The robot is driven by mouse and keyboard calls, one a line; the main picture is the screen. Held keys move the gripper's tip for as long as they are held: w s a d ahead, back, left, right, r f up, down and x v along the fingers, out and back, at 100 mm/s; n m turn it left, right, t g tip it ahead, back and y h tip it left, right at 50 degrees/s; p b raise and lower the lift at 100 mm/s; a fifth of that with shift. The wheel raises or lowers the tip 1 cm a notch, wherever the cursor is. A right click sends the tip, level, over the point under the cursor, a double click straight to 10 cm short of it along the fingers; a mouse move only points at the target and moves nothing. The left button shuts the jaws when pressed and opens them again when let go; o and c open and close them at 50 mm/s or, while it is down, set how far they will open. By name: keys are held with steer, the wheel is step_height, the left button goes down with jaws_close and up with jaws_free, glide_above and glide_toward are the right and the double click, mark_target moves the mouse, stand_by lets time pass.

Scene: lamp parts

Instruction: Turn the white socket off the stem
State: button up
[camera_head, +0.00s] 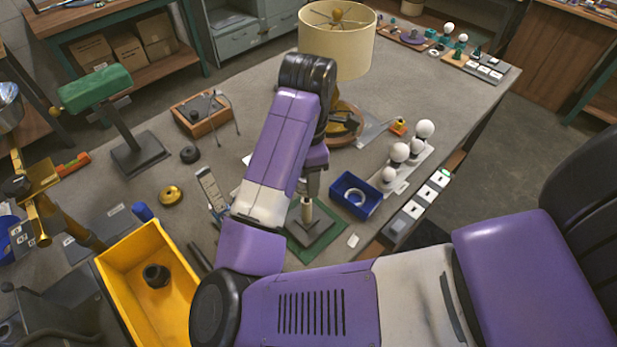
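My gripper (309,193) points down over a small upright post (307,211) that stands on a square grey base. The base rests on a green mat (299,248). The post's visible part is pale. I cannot tell whether it is the stem or the white socket, and its top is hidden by my gripper. My fingers are small and partly covered by my purple arm, so I cannot tell whether they are open or shut on anything.
A blue bin (355,195) and a white rack with bulbs (400,165) stand right of my gripper. A yellow bin (150,285) holding a black ring is at front left. A shaded lamp (350,50) stands behind my arm. A green-topped stand (135,150) is at left.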

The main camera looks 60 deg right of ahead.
steer(key=shift+r, duration=0.15)
steer(key=shift+r, duration=2)
